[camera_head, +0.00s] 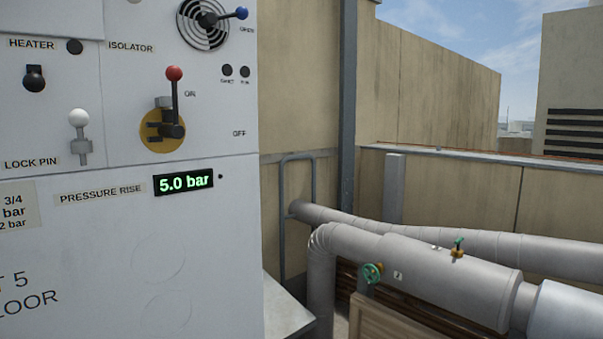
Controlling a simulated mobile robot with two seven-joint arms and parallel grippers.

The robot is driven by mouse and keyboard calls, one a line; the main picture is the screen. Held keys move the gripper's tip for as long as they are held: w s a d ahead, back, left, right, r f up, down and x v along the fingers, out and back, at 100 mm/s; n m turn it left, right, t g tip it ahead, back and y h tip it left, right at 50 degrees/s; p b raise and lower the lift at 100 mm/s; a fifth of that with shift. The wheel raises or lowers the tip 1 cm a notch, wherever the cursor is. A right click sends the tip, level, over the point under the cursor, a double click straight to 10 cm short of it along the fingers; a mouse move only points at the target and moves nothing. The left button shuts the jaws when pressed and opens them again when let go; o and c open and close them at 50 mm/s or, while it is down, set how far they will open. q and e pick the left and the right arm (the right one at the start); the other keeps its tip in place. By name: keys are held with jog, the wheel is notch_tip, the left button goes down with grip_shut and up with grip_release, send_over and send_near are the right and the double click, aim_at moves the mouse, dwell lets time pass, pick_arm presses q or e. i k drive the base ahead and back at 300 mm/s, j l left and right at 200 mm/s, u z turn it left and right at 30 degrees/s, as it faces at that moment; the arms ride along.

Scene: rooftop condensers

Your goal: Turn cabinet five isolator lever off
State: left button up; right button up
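The isolator lever (174,100) is on the grey cabinet front (110,230), under the label "ISOLATOR". It has a red ball knob and a dark shaft, and stands upright from a pivot on a round yellow plate (150,136). The knob points up, nearer the "ON" mark (190,94); the "OFF" mark (239,133) is lower right. A small grey block sits beside the shaft. Neither of my grippers is in view.
A white-knobbed lock pin (79,125) and a black heater knob (34,78) are left of the lever. A display (184,181) reads 5.0 bar. Pipes (430,275) with green valve handles run at the right.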

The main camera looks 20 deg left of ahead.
aim_at(175, 73)
jog(key=u, duration=1.25)
